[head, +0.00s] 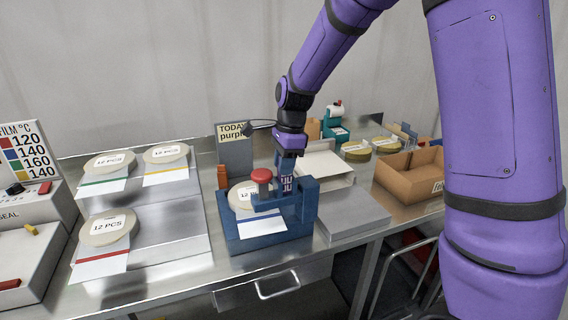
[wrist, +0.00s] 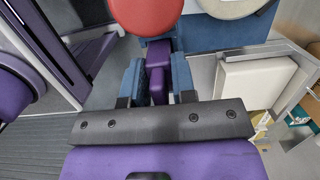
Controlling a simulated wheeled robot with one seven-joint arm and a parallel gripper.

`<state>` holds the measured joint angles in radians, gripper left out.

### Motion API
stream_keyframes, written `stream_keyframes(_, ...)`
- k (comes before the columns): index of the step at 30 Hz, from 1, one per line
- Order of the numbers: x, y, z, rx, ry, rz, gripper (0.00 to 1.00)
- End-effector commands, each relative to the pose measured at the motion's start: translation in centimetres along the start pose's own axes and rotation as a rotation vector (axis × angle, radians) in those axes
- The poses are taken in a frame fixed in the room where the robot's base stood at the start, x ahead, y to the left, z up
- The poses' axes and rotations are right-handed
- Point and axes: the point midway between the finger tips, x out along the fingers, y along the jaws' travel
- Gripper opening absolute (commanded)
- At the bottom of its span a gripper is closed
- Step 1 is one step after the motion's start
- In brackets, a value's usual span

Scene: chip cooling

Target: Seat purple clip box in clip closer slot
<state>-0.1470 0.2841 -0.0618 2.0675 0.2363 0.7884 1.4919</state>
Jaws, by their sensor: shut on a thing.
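The clip closer (head: 240,242) is a blue station with a red round knob (head: 261,175), which also shows at the top of the wrist view (wrist: 146,14). My gripper (head: 287,168) points down at the closer's right side, beside the knob. In the wrist view it is shut on the purple clip box (wrist: 158,84), which sits between blue upright parts. I cannot tell whether these are the slot's walls, or how deep the box sits; its lower end is hidden.
A round disc labelled 12 PCS (head: 240,196) lies on the closer. Similar discs stand on metal steps (head: 170,222) at left. A white box (head: 323,168) and an open cardboard box (head: 408,180) stand at right. A sign reading TODAY purple (head: 234,150) stands behind.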

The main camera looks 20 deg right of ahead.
Motion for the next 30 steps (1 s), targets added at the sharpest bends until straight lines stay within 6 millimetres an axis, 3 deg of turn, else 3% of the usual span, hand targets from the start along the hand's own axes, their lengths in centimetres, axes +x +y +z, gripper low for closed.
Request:
stream_keyframes(5,0.3,0.0,0.0,0.0,0.0,0.0,0.01)
stream_keyframes(6,0.2,0.0,0.0,0.0,0.0,-0.001,0.32)
stream_keyframes(9,0.2,0.0,0.0,0.0,0.0,0.0,0.5)
stream_keyframes(20,-0.3,0.0,0.0,-0.001,0.0,-0.001,0.5)
stream_keyframes(30,-6.3,-0.1,0.0,0.0,0.0,-0.005,0.5)
